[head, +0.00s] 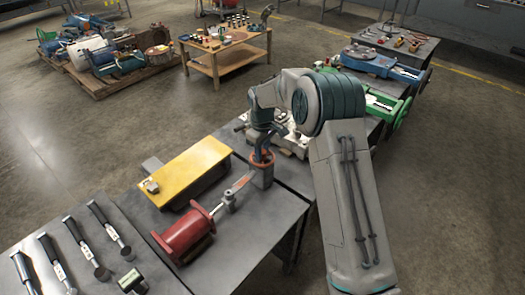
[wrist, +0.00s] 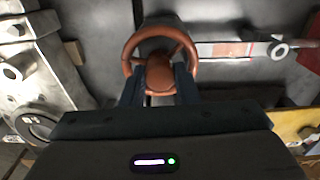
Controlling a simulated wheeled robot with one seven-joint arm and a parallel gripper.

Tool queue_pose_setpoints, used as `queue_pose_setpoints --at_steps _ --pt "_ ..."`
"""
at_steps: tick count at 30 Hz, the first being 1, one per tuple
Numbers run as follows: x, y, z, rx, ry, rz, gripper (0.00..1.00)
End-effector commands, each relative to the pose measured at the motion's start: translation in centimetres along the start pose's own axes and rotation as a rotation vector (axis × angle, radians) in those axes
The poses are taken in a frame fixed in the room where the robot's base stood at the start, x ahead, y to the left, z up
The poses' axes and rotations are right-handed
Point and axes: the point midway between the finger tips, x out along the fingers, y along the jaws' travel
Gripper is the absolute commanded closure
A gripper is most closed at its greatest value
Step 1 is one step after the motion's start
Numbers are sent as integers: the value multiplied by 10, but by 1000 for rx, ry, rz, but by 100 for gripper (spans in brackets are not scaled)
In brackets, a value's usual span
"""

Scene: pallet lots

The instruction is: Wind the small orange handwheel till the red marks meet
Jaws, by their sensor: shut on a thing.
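The small orange handwheel (wrist: 129,53) shows in the wrist view, straight ahead of my gripper (wrist: 159,88). In the head view the handwheel (head: 262,158) sits on top of a grey post on the dark table, under my gripper (head: 262,150). The two fingers are at the near part of the wheel, one on each side of its hub, and my gripper is shut on the wheel. A flat bar with a reddish patch (wrist: 230,50) runs off to the right of the wheel.
A red cylinder (head: 185,233) on a stand lies in front of the handwheel. A yellow plate (head: 190,170) is to its left. Several black-handled tools (head: 107,222) lie at the near left. Grey metal parts (wrist: 28,65) stand close at the left in the wrist view.

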Motion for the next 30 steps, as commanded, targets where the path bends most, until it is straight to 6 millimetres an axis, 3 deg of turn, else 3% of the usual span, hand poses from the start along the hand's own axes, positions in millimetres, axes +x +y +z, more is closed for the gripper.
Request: queue_pose_setpoints --at_steps 30 --pt "-2 0 -1 964 4 1 95"
